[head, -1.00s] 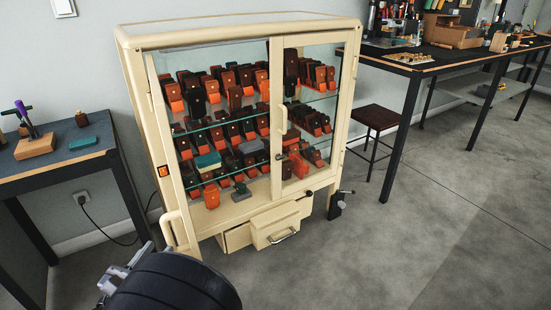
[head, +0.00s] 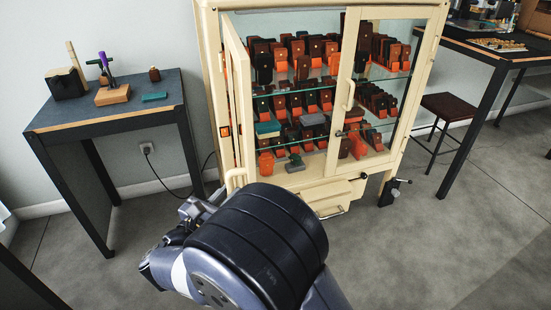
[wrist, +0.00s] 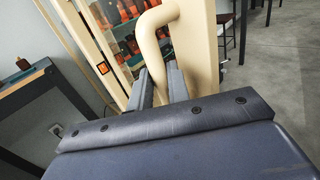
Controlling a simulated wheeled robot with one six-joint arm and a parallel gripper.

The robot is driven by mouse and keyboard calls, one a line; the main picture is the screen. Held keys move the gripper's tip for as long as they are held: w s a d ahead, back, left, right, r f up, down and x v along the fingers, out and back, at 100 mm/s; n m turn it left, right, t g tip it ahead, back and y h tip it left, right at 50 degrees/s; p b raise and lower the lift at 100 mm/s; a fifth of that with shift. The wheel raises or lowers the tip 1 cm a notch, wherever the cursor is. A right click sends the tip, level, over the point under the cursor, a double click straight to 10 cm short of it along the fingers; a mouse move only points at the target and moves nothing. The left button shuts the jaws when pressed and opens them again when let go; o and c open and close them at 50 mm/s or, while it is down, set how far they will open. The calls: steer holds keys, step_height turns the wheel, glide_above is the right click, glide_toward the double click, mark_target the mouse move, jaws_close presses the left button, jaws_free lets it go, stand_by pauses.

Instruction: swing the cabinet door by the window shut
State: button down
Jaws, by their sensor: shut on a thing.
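The cream glass-fronted cabinet (head: 320,183) stands at the centre right of the head view. Its left door (head: 238,95) stands open, swung out toward me and seen nearly edge-on. The door's cream bar handle (head: 236,179) is near its lower free edge. In the wrist view the curved handle (wrist: 150,30) runs down between the fingers of my gripper (wrist: 161,86), which is shut on it. In the head view my arm hides the lower part of the door and most of my gripper. The cabinet's right door (head: 390,90) looks closed.
Shelves inside hold many brown and orange pieces. A drawer (head: 335,192) juts out under the cabinet doors. A side table (head: 110,105) with small tools stands at left. A stool (head: 450,108) and a workbench (head: 480,45) are at right. Grey floor (head: 420,250) is open at the front right.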

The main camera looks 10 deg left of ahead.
steer(key=w+d, duration=0.3)
steer(key=d, duration=0.4)
steer(key=shift+w+d, duration=0.15)
steer(key=shift+w, duration=0.25)
steer(key=shift+w+d, duration=0.1)
steer(key=w+d, duration=0.6)
steer(key=d, duration=0.1)
steer(key=shift+b, duration=0.4)
steer(key=shift+d, duration=0.1)
steer(key=w+d+b, duration=0.1)
steer(key=w+d, duration=0.4)
steer(key=w, duration=0.3)
steer(key=shift+d+b, duration=0.3)
steer(key=shift+b, duration=0.05)
steer(key=shift+f, duration=0.1)
steer(key=d+b+x, duration=0.1)
steer(key=x, duration=0.8)
stand_by(0.4)
